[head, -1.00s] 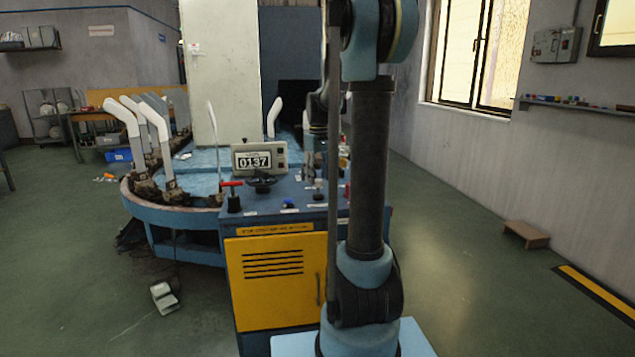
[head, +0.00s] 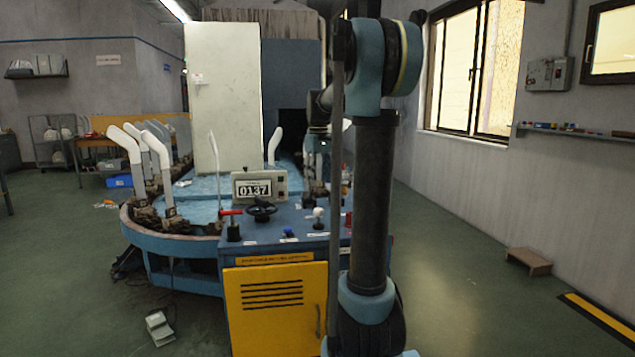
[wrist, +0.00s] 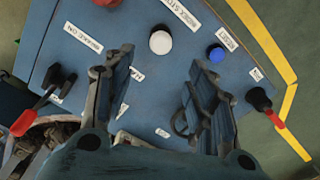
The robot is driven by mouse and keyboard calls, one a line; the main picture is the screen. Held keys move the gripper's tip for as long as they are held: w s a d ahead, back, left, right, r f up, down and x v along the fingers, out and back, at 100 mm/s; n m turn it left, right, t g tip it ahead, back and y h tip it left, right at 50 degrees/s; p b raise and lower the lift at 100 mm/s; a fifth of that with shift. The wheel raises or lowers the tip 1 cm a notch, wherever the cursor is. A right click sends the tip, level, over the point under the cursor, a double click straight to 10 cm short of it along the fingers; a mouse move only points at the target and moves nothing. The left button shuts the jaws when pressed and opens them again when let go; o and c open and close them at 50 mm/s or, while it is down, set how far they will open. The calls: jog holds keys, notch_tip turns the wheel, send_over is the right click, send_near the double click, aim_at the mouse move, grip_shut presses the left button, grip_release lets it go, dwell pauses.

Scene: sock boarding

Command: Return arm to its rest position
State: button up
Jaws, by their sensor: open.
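My gripper (wrist: 160,88) is open in the wrist view, its two dark fingers apart with nothing between them. It is above the blue control panel (wrist: 145,60). In the head view my arm stands upright at right of centre, bent at the top. Its forearm points away over the machine, and the gripper is small and partly hidden there behind the arm.
The panel carries a white knob (wrist: 160,42), a blue button (wrist: 217,54), a red-tipped lever (wrist: 262,102) and a red-handled lever (wrist: 30,118). The machine has a yellow door (head: 275,308), a counter display (head: 259,187) and white sock forms (head: 158,155). Floor at right is open.

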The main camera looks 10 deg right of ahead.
jog(key=s+f+m, duration=0.1)
jog(key=s+f, duration=0.6)
jog(key=s, duration=0.4)
jog(key=s+f+m+t, duration=0.1)
jog(key=s+f+m, duration=0.1)
jog(key=s+f, duration=0.6)
jog(key=s+f+m+t, duration=0.1)
jog(key=s+f, duration=0.7)
jog(key=s, duration=0.8)
jog(key=shift+f+m, duration=0.15)
jog(key=shift+m, duration=0.45)
jog(key=shift+w+f, duration=0.2)
jog(key=shift+w, duration=0.1)
